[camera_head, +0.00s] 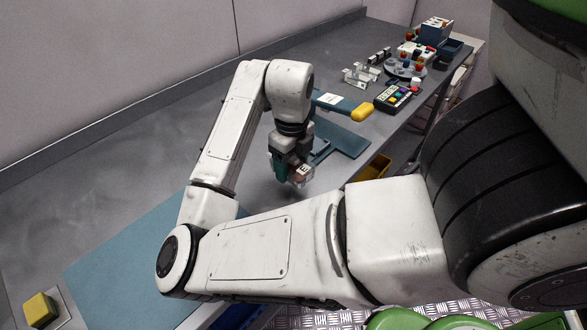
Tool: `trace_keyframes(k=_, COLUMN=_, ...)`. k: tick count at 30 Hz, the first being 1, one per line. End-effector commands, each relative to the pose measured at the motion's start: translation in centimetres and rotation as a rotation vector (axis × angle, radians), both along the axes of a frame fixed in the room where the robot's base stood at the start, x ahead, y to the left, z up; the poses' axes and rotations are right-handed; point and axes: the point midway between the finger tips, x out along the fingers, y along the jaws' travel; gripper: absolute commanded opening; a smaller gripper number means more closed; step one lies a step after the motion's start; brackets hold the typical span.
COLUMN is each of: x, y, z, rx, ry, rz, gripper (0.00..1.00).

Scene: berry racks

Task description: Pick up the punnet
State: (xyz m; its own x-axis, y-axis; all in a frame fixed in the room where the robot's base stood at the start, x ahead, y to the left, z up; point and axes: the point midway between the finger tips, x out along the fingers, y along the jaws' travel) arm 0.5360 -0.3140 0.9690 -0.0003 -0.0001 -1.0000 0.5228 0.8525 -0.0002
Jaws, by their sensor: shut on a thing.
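My gripper (291,172) points down over the grey worktop near the middle of the picture. It is shut on a small clear punnet (302,179), of which only a small part shows beside the fingers. The gripper and wrist hide the rest of the punnet. I cannot tell whether the punnet touches the worktop or hangs just above it.
A blue-grey stand (345,138) with a yellow-ended arm (362,111) is just right of my gripper. A keypad (397,96), metal brackets (361,75) and bins stand farther back. The left worktop is clear.

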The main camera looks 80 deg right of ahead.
Motion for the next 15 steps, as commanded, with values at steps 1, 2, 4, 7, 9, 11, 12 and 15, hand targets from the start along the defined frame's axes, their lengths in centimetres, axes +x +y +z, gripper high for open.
trace_keyframes(k=1, x=0.3, y=1.0, z=1.2, rx=-0.002, ry=-0.008, rz=-0.001, gripper=0.34)
trace_keyframes(k=2, x=0.4, y=1.5, z=1.9, rx=-0.001, ry=-0.009, rz=0.001, gripper=0.34)
trace_keyframes(k=4, x=0.5, y=2.9, z=3.5, rx=-0.001, ry=-0.010, rz=0.001, gripper=0.34)
trace_keyframes(k=7, x=0.7, y=5.2, z=4.8, rx=-0.001, ry=-0.007, rz=0.003, gripper=0.34)
trace_keyframes(k=9, x=0.8, y=6.9, z=5.5, rx=0.000, ry=-0.006, rz=0.003, gripper=0.34)
trace_keyframes(k=11, x=0.8, y=8.2, z=6.0, rx=0.001, ry=-0.006, rz=0.003, gripper=0.34)
trace_keyframes(k=12, x=0.9, y=8.9, z=6.4, rx=0.000, ry=-0.005, rz=0.004, gripper=0.34)
trace_keyframes(k=15, x=1.0, y=10.5, z=7.1, rx=0.001, ry=-0.003, rz=0.003, gripper=0.34)
